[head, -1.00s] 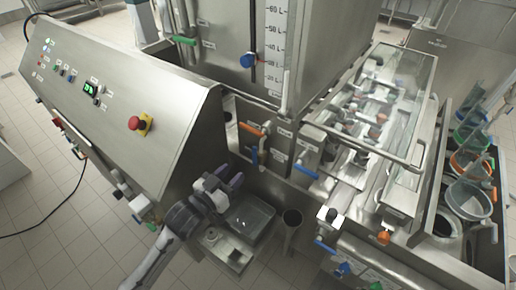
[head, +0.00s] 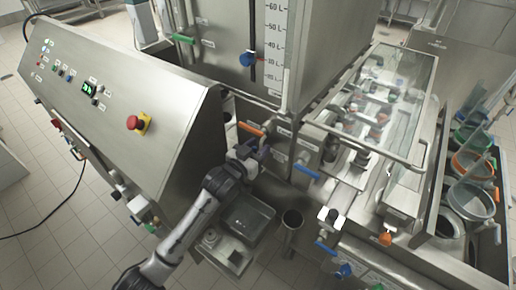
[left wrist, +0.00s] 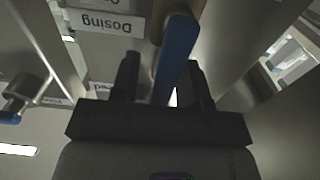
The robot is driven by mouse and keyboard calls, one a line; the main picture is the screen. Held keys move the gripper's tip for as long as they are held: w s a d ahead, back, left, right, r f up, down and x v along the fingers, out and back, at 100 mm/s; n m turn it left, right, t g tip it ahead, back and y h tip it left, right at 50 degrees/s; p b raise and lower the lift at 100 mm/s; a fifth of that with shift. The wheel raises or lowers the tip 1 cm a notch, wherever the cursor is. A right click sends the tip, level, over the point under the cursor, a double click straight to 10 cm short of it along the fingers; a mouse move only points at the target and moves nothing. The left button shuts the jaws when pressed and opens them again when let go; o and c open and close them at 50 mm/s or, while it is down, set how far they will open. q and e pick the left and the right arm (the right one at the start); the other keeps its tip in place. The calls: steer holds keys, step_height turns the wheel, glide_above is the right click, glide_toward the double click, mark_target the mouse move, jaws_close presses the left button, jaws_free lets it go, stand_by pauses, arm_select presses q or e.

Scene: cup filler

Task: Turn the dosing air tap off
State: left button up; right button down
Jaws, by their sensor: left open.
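The dosing air tap's blue lever (left wrist: 178,55) shows in the left wrist view beside an upside-down label reading "Dosing" (left wrist: 105,22). The lever reaches down between the two dark fingers of my open left gripper (left wrist: 163,75), nearer the right finger. I cannot tell whether a finger touches it. In the head view my left gripper (head: 257,151) is just below an orange lever (head: 250,129) and covers the blue lever. My right gripper is not in view.
Another blue lever (head: 306,171) sits to the right of my gripper. The sloped control panel (head: 150,100) with a red emergency button (head: 134,122) stands close on the left.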

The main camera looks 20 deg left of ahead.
arm_select(q)
jaws_close()
stand_by(0.4)
